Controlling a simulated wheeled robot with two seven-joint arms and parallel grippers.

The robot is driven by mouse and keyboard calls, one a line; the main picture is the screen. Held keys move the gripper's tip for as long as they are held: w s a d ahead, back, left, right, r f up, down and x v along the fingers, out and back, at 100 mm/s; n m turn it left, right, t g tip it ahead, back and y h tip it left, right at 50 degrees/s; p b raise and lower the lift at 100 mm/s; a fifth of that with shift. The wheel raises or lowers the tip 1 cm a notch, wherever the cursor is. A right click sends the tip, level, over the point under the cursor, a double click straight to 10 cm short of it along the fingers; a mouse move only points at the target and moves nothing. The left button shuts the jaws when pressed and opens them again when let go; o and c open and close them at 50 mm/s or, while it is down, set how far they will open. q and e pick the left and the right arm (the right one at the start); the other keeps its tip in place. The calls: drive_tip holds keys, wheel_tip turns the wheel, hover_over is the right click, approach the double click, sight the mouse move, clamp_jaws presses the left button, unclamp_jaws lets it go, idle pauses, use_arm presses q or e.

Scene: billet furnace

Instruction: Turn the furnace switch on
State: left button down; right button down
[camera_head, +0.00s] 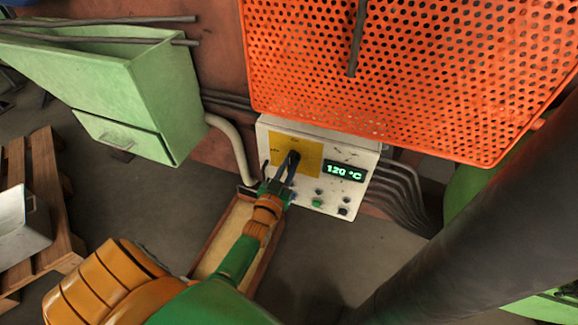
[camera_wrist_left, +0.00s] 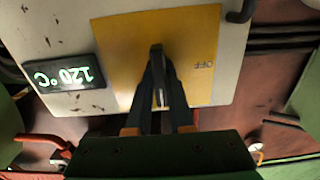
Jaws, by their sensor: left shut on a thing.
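The furnace control box (camera_head: 338,206) is white with a yellow switch plate (camera_head: 311,164) and a dark switch knob (camera_head: 293,156). My left gripper (camera_head: 287,169) reaches the plate from below and is shut on the knob. In the left wrist view the gripper's fingers (camera_wrist_left: 160,88) close around the dark knob (camera_wrist_left: 157,52) on the yellow plate (camera_wrist_left: 120,35). The word OFF shows beside the knob there. A display (camera_head: 345,172) reads 120 °C in green. My right gripper is not in view.
An orange perforated guard (camera_head: 400,75) hangs above the box. A green bin (camera_head: 140,85) stands at the left, with a curved pipe (camera_head: 235,145) beside it. Several small buttons (camera_head: 317,203) sit below the display. Grey cables (camera_head: 400,190) run at the right.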

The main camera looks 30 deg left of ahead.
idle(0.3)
use_arm(q)
drive_tip(key=c, duration=0.8)
unclamp_jaws()
drive_tip(key=p+v, duration=0.1)
drive_tip(key=v, duration=0.6)
